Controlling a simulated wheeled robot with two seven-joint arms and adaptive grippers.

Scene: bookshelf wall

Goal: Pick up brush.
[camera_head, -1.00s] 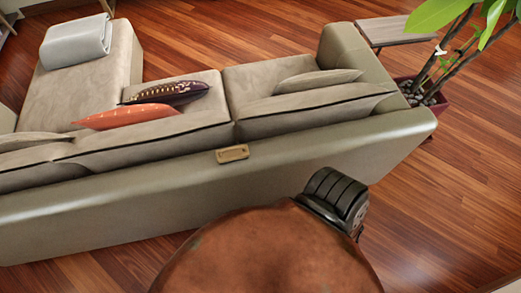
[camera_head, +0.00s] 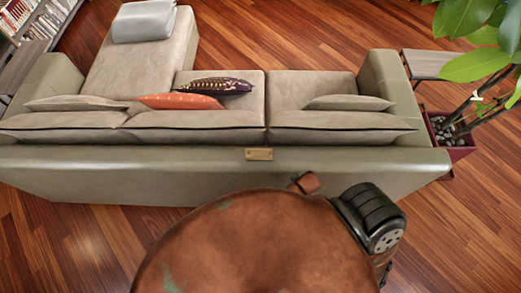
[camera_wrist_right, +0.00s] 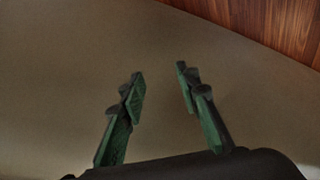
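A small tan rectangular block (camera_head: 259,154) with dark spots lies on the top edge of the sofa's back in the head view; it may be the brush, but it is too small to tell. My right gripper (camera_wrist_right: 160,90) shows in the right wrist view. Its two green-and-black fingers are apart with nothing between them, in front of a plain beige surface. The block does not show in that view. My left gripper is in neither current view.
The beige sofa (camera_head: 100,165) spans the head view, with an orange cushion (camera_head: 178,101) and a dark patterned cushion (camera_head: 215,86). A side table (camera_head: 430,64) and a potted plant (camera_head: 465,140) stand at right. Wooden floor (camera_head: 60,240) is bare behind the sofa.

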